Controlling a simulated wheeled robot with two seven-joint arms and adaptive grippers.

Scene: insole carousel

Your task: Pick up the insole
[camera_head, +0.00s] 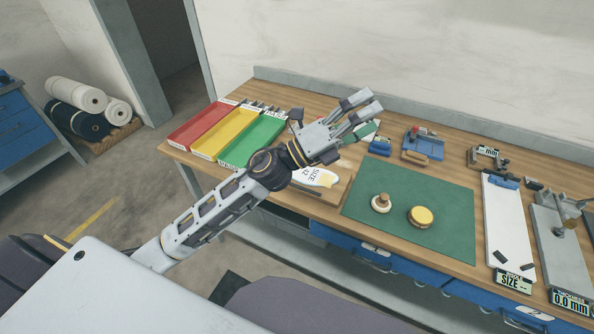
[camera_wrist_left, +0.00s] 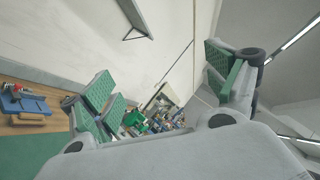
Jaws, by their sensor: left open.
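The insole (camera_head: 318,176) is a white, sole-shaped piece marked "SIZE 42". It lies on a small wooden board on the workbench, partly hidden by my left arm. My left gripper (camera_head: 362,108) is above the back of the bench, beyond the insole and apart from it. Its fingers are spread and empty. In the left wrist view the open fingers (camera_wrist_left: 163,85) with green pads frame the wall and distant clutter; the insole does not show there. My right gripper is not in view.
Red (camera_head: 188,134), yellow (camera_head: 209,146) and green (camera_head: 237,155) trays stand at the bench's left. A green mat (camera_head: 450,215) carries a wooden-knobbed tool (camera_head: 381,203) and a yellow-topped round piece (camera_head: 421,216). Measuring fixtures, including a white size board (camera_head: 508,225), stand at the right.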

